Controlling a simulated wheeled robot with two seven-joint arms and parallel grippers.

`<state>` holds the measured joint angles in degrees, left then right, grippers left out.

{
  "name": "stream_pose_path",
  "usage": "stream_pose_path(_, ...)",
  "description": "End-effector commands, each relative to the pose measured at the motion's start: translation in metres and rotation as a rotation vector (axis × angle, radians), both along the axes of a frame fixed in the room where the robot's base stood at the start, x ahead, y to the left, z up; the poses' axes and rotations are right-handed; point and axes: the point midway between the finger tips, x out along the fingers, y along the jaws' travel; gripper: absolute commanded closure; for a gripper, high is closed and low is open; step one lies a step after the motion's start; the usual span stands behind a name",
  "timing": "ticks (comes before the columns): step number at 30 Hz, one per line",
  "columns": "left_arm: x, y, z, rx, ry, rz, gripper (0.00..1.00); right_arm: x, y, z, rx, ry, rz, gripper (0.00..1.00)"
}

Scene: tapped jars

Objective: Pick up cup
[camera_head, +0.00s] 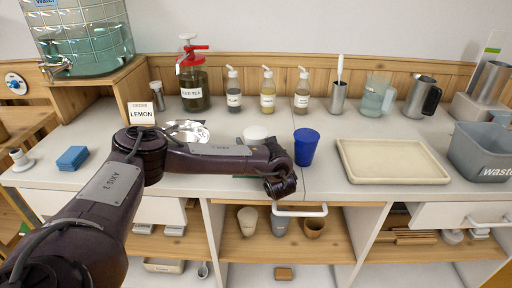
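A blue cup (306,147) stands upright on the white counter, near its front edge. My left arm reaches in from the lower left, and its gripper end (282,186) is at the counter's front edge, left of and nearer than the blue cup. A small gap seems to show between them. The fingers are too small and dark to tell open from shut. More cups stand on the shelf below: a pale cup (247,220), a grey cup (280,225) and a brown cup (314,229). My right gripper is not in view.
A cream tray (346,176) lies right of the blue cup, with a grey waste bin (484,152) farther right. Several bottles (267,92) and the red-topped tea jar (194,86) stand behind. My arm partly hides a white round item (257,132).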

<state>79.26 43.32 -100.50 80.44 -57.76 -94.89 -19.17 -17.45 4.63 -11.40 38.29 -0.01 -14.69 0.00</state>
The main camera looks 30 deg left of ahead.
Motion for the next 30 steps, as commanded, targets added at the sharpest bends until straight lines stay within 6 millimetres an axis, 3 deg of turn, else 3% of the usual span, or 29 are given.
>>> stream_pose_path(1, 0.0, 0.0, 0.0, 0.0, 0.0, 0.0, 0.42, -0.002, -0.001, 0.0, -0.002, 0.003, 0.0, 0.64)
stream_pose_path(7, 0.0, 0.0, 0.0, 0.0, 0.0, 0.0, 0.68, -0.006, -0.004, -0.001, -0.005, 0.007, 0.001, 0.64)
stream_pose_path(20, 0.0, 0.0, 0.011, -0.001, -0.002, 0.001, 0.69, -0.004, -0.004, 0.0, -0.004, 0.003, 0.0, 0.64)
stream_pose_path(26, 0.0, 0.0, 0.046, -0.004, -0.004, 0.0, 0.69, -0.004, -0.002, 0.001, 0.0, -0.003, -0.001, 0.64)
stream_pose_path(30, 0.0, 0.001, 0.088, -0.003, -0.006, 0.001, 0.69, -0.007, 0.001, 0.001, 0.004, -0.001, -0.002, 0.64)
